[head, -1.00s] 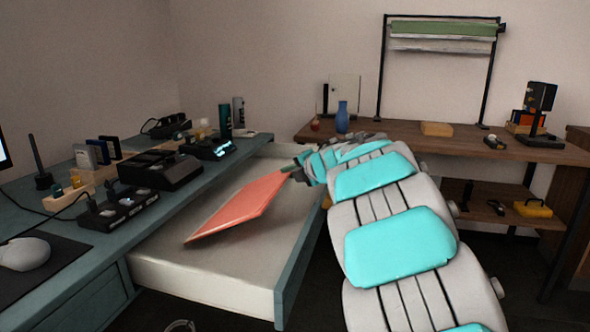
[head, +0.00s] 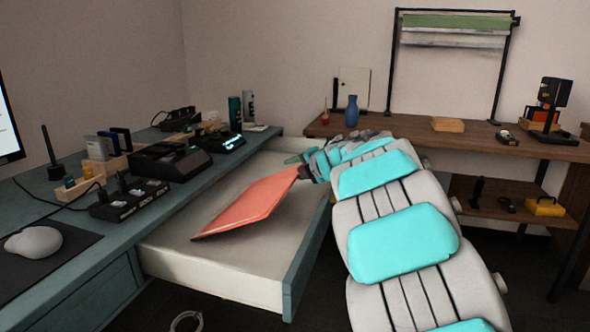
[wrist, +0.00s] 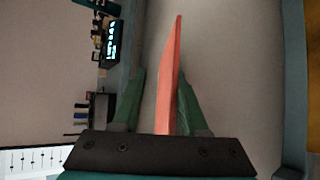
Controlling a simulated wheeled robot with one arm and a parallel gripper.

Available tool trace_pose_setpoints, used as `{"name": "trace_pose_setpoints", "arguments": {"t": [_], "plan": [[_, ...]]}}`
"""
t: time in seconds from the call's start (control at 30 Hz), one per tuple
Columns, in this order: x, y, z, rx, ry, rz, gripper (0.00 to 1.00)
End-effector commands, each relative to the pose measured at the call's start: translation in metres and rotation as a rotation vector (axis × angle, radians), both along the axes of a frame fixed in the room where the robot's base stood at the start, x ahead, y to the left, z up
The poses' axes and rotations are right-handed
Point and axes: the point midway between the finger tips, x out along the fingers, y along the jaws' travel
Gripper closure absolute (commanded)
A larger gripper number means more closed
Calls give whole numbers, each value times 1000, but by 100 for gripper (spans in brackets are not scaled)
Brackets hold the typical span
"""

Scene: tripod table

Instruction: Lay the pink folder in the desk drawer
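The pink folder (head: 250,205) is inside the pulled-out desk drawer (head: 210,274), slanting from near my gripper down to the left. My gripper (head: 302,160) is over the drawer's far part, at the folder's upper right end. In the wrist view the folder (wrist: 170,80) shows as a narrow strip between my two green fingers (wrist: 160,90). The fingers stand apart, with a clear gap on the folder's left; it is close to the right finger. Whether the folder's lower edge rests on the drawer floor is hard to tell. The drawer looks otherwise empty.
The teal desk (head: 120,232) on the left holds a mouse (head: 33,242), black devices and two cylinders. The drawer's teal front panel (head: 306,262) stands on the right, beside my arm. A wooden table (head: 470,140) with a blue vase (head: 352,111) is behind.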

Motion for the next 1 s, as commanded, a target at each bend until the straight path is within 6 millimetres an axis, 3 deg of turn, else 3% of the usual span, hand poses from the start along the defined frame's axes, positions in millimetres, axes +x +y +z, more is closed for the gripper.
{"name": "trace_pose_setpoints", "arguments": {"t": [0.37,1.0], "plan": [[-5,-4,2,-1,1,-3,58],[-62,-35,31,0,0,0,58]]}}
